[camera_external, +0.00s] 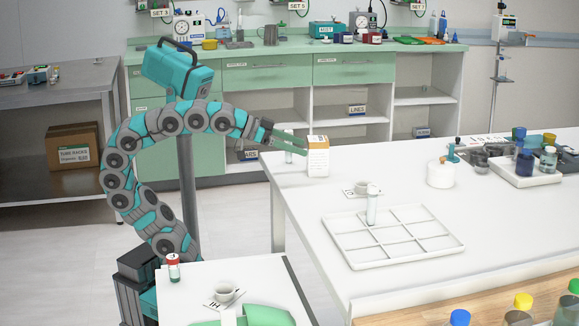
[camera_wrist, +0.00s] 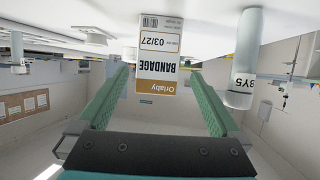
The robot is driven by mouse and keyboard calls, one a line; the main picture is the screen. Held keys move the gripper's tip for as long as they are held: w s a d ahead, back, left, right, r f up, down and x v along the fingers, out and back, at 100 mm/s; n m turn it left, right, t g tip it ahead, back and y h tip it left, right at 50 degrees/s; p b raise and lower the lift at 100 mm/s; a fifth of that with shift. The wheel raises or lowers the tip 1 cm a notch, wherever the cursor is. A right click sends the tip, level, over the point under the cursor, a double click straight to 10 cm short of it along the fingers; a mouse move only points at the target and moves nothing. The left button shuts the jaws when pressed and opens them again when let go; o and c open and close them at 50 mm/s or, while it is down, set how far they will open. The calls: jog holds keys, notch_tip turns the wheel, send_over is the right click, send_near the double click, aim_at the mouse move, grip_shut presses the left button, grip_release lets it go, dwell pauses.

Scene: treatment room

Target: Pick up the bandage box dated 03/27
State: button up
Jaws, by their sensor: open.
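The bandage box (camera_external: 318,158) stands upright near the left edge of the white table, white with an orange-brown top band. In the wrist view, which is upside down, the bandage box (camera_wrist: 161,58) reads "BANDAGE" and "03/27". My gripper (camera_external: 296,145) is open and level, reaching over the table edge from the left. In the wrist view my gripper's (camera_wrist: 158,76) green fingers lie on either side of the box's picture, with the box centred at their tips. I see no clear contact, and how deep the box is between the fingers is hard to tell.
A white tube marked "BY5" (camera_wrist: 244,65) stands close beside the fingers; the tube (camera_external: 289,148) also shows outside, partly hidden. A small white cup (camera_external: 366,188) and a divided tray (camera_external: 348,258) holding a tube (camera_external: 372,208) are nearer the front. A white jar (camera_external: 440,175) stands right.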

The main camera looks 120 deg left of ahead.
aim_at(318, 152)
jog(key=x, duration=0.6)
jog(key=shift+w+f, duration=0.1)
jog(key=shift+w, duration=0.3)
jog(key=c, duration=1.4)
